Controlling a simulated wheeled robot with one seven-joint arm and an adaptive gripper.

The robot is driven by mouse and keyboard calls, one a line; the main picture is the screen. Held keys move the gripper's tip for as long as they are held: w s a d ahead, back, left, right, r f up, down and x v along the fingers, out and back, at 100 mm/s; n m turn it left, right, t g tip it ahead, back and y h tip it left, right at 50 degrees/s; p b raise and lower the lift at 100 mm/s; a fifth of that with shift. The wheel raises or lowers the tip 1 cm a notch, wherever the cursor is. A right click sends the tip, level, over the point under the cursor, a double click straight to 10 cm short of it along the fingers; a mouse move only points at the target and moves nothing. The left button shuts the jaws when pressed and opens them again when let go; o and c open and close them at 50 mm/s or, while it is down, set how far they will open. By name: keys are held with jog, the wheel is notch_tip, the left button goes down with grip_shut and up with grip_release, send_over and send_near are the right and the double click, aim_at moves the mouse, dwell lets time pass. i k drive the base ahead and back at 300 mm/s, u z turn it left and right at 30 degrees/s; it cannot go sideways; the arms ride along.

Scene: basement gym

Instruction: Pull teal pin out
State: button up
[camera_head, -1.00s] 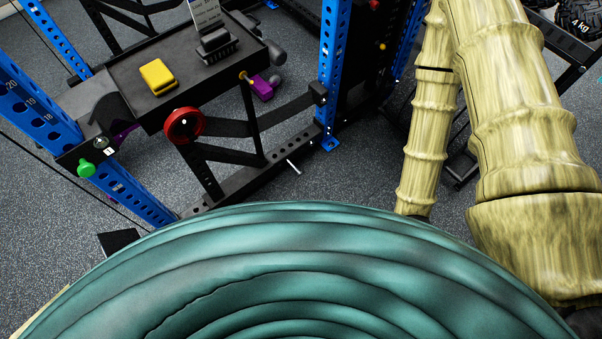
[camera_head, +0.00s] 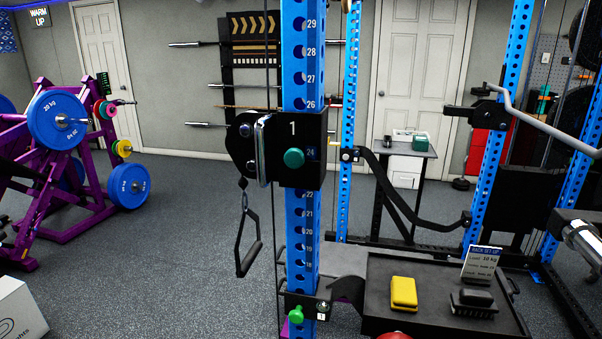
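The teal pin (camera_head: 294,158) is a round knob on the front of a black carriage (camera_head: 310,176) marked with a 1. The carriage sits around a blue numbered upright (camera_head: 300,55), near hole 24. The pin's shaft is hidden behind its knob. A brighter green knob (camera_head: 296,314) sits lower on the same upright, on a black bracket. My gripper is not in view.
A pulley handle (camera_head: 247,243) hangs left of the upright. A black tray (camera_head: 432,331) holding a yellow block (camera_head: 404,293), a brush and a card stands at lower right. A bent bar (camera_head: 545,120) juts in at right.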

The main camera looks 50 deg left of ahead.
aim_at(295, 158)
jog(key=k, duration=0.7)
jog(key=u, duration=1.3)
